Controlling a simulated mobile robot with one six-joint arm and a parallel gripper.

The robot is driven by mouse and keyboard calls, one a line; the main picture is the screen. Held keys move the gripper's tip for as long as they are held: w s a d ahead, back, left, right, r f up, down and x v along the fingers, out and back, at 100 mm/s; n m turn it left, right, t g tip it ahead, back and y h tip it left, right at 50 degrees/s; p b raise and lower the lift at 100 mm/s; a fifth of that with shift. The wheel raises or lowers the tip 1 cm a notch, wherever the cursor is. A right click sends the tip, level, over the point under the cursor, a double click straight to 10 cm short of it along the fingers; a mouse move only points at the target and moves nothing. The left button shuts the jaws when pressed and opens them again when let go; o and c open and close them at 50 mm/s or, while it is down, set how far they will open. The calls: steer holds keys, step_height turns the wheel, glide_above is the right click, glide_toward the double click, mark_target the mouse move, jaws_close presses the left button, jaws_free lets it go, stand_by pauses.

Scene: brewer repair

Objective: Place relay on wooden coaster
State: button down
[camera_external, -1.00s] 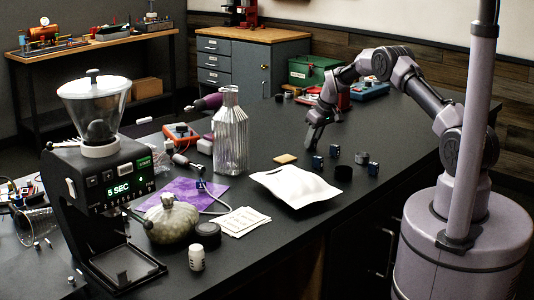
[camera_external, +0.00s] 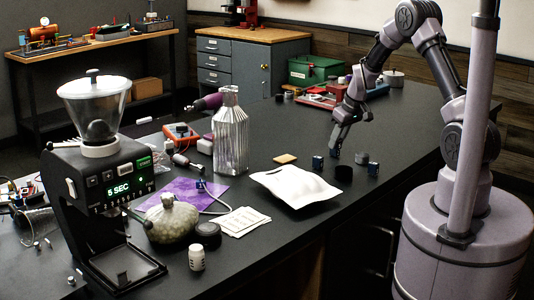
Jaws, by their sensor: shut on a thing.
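One small dark blue relay-like block (camera_external: 318,162) stands on the counter to the right of the coaster. My gripper (camera_external: 335,151) points down just right of that block, well to the right of the coaster. It is shut on a second small blue block, the relay, which the fingers mostly hide. I cannot tell whether the held relay still touches the counter.
Dark round parts (camera_external: 343,173) and (camera_external: 362,158) stand close to my gripper. A tall ribbed glass bottle (camera_external: 230,135) stands left of the coaster. The counter behind the coaster is clear.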

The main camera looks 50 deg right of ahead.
steer(key=shift+n, duration=0.4)
steer(key=a, duration=0.3)
steer(key=a+r+p, duration=0.1)
steer(key=a, duration=0.3)
steer(key=s+a, duration=0.1)
steer(key=a, duration=0.3)
steer(key=shift+a+r, duration=0.15)
steer(key=shift+a, duration=0.1)
glide_above(283, 158)
steer(key=s, duration=0.1)
steer(key=shift+d+f, duration=0.15)
steer(key=shift+f, duration=0.75)
step_height(283, 158, down, 3)
steer(key=shift+f+b, duration=0.2)
steer(key=shift+b, duration=0.3)
steer(key=shift+f, duration=0.15)
steer(key=c, duration=1.3)
jaws_free()
